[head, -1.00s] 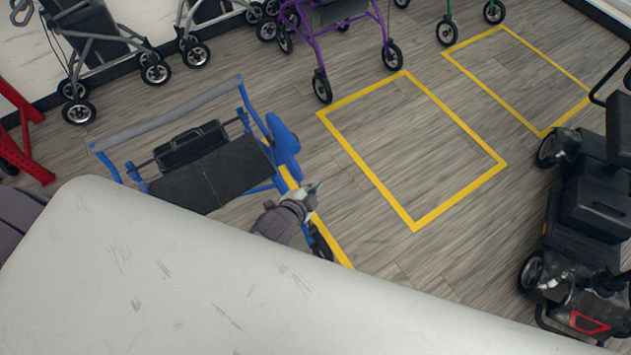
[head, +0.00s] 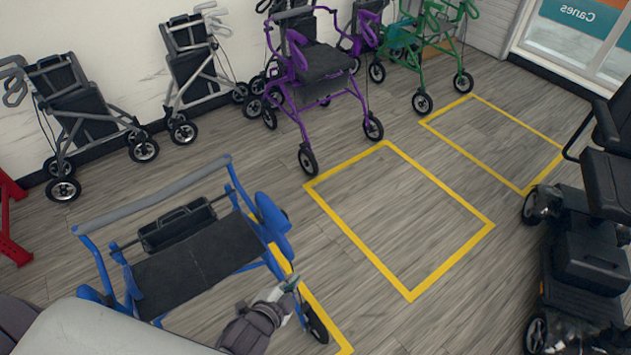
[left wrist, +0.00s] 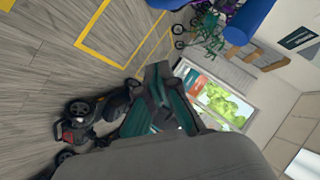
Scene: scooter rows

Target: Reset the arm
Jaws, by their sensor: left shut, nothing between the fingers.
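My left gripper (head: 291,284) is in the lower middle of the head view, shut and empty. It appears in front of the right side of a blue rollator (head: 262,220), near its front wheel; I cannot tell whether they touch. In the left wrist view the dark and teal fingers of my left gripper (left wrist: 160,92) show in the middle. A blue part of the rollator frame (left wrist: 250,20) crosses the upper right of that view. My right gripper is in neither view.
A black scooter (head: 592,248) stands at the right. Purple (head: 315,70) and green (head: 432,45) rollators and grey ones (head: 80,105) line the wall. A red frame (head: 12,225) is at the left edge. The yellow-outlined floor bays (head: 410,298) are empty in the middle.

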